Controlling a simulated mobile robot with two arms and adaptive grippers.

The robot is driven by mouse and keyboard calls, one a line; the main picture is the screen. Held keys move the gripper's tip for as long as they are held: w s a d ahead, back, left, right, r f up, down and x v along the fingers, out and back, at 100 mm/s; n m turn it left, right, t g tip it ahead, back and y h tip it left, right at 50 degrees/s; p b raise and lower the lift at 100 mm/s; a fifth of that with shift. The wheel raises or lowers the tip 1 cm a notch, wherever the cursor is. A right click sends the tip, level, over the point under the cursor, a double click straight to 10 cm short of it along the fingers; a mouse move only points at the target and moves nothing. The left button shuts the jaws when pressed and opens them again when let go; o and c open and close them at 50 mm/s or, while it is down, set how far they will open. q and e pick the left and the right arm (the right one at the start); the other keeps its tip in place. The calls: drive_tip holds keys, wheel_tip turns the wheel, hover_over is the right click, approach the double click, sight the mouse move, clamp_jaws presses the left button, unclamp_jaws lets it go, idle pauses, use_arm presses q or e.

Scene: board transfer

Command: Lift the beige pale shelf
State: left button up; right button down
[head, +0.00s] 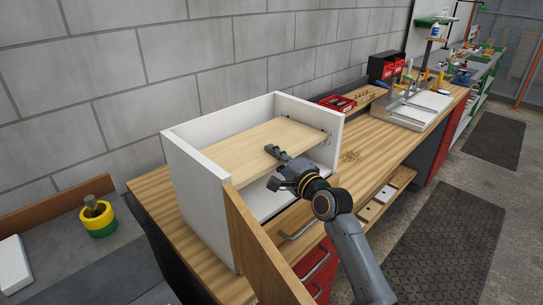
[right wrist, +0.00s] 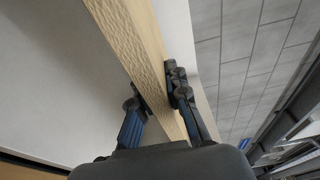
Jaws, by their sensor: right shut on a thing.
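The beige pale shelf (head: 245,145) is a light wood board inside a white open box (head: 200,200) on the workbench. It lies roughly level between the side walls, above the white bottom. My right gripper (head: 275,152) reaches in from the front right and is shut on the shelf's front edge. In the right wrist view, its fingers (right wrist: 154,86) sit on both faces of the shelf (right wrist: 140,45). Whether the shelf's far edge rests on supports is hidden. My left gripper is not in view.
A wooden board (head: 258,245) stands at the box's front left. Red bins (head: 338,103) and small wooden pieces (head: 349,156) lie right of the box on the workbench (head: 385,135). A grey block wall (head: 200,60) is close behind. A yellow-green roll (head: 98,217) stands at left.

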wheel_tip(320, 180, up, 24)
drive_tip(key=p, duration=0.5)
idle(0.5)
